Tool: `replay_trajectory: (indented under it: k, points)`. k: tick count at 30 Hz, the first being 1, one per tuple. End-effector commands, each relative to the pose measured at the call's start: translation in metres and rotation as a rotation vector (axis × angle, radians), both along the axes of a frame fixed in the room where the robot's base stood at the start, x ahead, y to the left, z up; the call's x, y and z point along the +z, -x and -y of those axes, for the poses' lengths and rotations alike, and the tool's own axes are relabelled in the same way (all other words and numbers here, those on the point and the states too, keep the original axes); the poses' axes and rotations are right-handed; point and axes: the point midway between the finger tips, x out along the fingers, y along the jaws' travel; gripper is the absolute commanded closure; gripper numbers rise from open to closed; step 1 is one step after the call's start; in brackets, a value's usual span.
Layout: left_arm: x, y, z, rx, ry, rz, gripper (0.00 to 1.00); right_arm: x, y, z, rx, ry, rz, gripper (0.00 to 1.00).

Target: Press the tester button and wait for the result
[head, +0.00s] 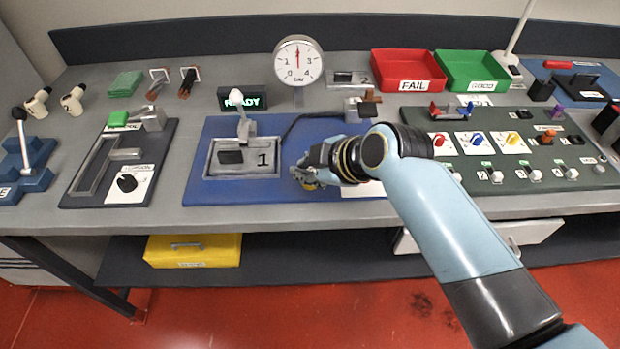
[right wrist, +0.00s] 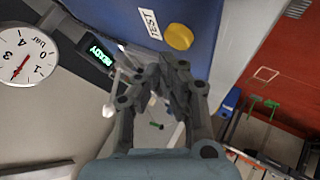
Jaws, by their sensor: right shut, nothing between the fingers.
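The yellow tester button (head: 310,186) is mostly covered by my right gripper (head: 303,176) in the head view. In the right wrist view the round button (right wrist: 179,37) shows beside a white TEST label (right wrist: 150,23), just beyond the tips of my right gripper (right wrist: 174,62). The gripper is shut and empty; I cannot tell whether it touches the button. The tester's blue base (head: 285,130) carries a grey tray marked 1 (head: 264,159) with a dark block in it. The tester display (head: 242,98) reads READY in green. My left gripper is not in view.
A round bar gauge (head: 298,60) stands behind the tester, its red needle pointing up. A red FAIL bin (head: 411,57) and a green bin (head: 474,57) stand behind. A dark panel with coloured connectors (head: 515,178) is to the right, a grey-railed fixture (head: 95,175) to the left.

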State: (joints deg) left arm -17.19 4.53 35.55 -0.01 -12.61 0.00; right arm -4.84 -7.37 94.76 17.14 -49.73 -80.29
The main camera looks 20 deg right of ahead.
Motion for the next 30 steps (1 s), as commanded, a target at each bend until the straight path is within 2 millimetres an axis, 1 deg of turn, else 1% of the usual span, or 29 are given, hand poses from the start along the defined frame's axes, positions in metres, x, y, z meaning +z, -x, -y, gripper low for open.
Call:
replay_trajectory:
  k: [9,17,30]
  points:
    - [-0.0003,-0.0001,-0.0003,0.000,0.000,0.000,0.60,-0.0006,0.0001,0.0000,0.000,0.000,0.000,1.00]
    - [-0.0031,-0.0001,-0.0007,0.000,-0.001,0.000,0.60,-0.0088,0.0003,0.0000,0.000,0.001,-0.001,1.00]
    - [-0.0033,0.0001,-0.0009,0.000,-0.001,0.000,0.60,-0.0092,0.0001,0.0000,0.000,0.000,0.000,1.00]
